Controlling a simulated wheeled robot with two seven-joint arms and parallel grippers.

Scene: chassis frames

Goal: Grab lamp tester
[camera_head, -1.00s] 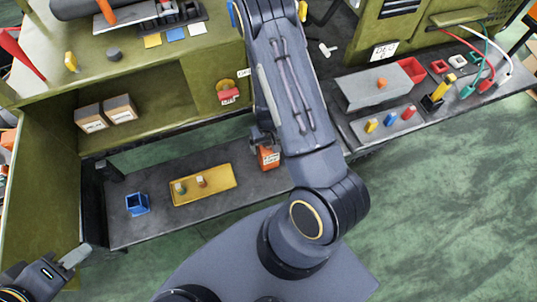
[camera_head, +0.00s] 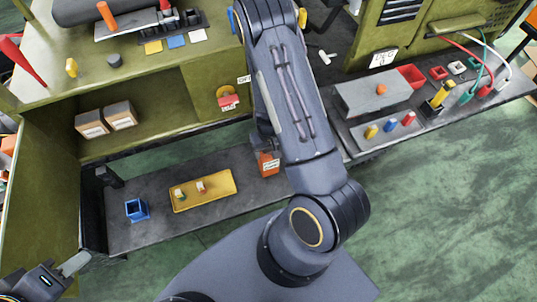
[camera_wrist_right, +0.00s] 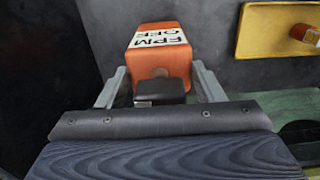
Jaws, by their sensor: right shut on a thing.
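An orange device with a white lettered label, which I take for the lamp tester (camera_wrist_right: 160,42), stands between the fingers of my right gripper (camera_wrist_right: 161,86) in the right wrist view. The gripper is shut on it. In the head view the orange device (camera_head: 268,162) is at the right end of the low dark shelf, partly hidden by my right arm. I cannot tell whether it touches the shelf. My left gripper (camera_head: 76,263) is at the lower left, away from the device; its finger opening is not clear.
On the low dark shelf (camera_head: 160,218) stand a yellow tray (camera_head: 222,196) with small parts and a blue open box (camera_head: 137,210). Two cartons (camera_head: 105,118) sit on the green shelf above. A grey toolbox (camera_head: 360,97) stands on the right bench.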

